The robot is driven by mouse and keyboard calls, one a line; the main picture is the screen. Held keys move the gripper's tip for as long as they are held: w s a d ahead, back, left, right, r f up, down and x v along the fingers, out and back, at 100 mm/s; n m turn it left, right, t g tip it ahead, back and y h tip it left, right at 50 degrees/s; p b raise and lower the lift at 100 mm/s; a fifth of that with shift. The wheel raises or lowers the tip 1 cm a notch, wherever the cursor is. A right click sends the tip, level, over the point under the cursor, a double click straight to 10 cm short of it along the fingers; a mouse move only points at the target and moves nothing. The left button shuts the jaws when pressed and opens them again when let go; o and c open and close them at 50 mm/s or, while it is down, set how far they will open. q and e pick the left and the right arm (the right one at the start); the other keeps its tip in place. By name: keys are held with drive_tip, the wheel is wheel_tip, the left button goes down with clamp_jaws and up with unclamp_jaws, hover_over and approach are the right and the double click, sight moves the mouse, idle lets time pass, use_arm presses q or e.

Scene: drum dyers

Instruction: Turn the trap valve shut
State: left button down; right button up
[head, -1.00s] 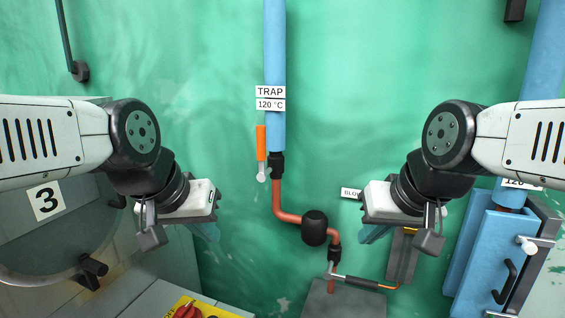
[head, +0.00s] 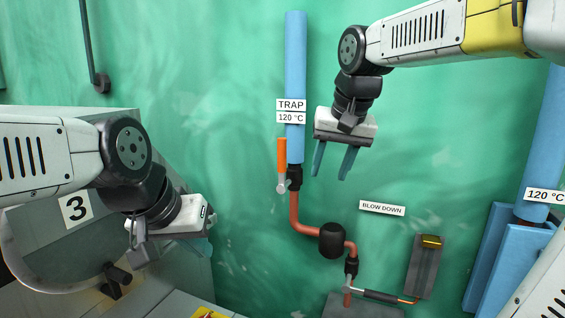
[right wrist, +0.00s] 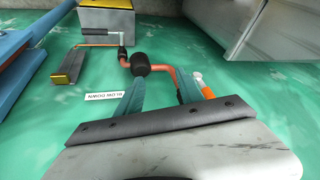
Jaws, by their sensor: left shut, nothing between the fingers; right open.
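The trap valve has an orange handle (head: 282,155) standing upright beside the lower end of the blue pipe (head: 296,60). Its pale pivot end is at the bottom, by the black valve body (head: 294,177). A "TRAP" label (head: 291,104) is above it. My right gripper (head: 333,163) is open and empty, to the right of the handle and apart from it, fingers pointing down. In the right wrist view the orange handle (right wrist: 208,92) shows just beyond one fingertip, partly hidden by the gripper. My left gripper (head: 204,246) is shut and empty, lower left of the valve.
A copper pipe (head: 295,212) runs down from the valve to a black bulb (head: 332,240). A "BLOW DOWN" label (head: 382,208) and a grey panel (head: 423,268) are at lower right. The drum marked 3 (head: 75,208) is at left. The green wall around the handle is clear.

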sight(281, 140)
drive_tip(key=w+a+r, duration=0.1)
drive_tip(key=w+a, duration=0.2)
drive_tip(key=w+a+r+m+h, duration=0.1)
drive_tip(key=w+a, duration=0.2)
drive_tip(key=w+a+r+h, duration=0.1)
drive_tip(key=w+a+r, duration=0.1)
drive_tip(key=w+a, duration=0.1)
drive_tip(key=shift+w+a, duration=0.2)
drive_tip(key=shift+a, duration=0.1)
drive_tip(key=shift+w+a+m, duration=0.1)
drive_tip(key=shift+a+m, duration=0.1)
drive_tip(key=shift+m, duration=0.1)
drive_tip(key=shift+w+a, duration=0.3)
drive_tip(key=shift+w, duration=0.55)
drive_tip(key=shift+r, duration=0.1)
drive_tip(key=shift+w+f, duration=0.45)
drive_tip(key=x, duration=0.6)
drive_tip(key=shift+w+d+f, duration=0.15)
drive_tip(key=shift+d+f, duration=0.05)
drive_tip(key=shift+f, duration=0.2)
clamp_jaws()
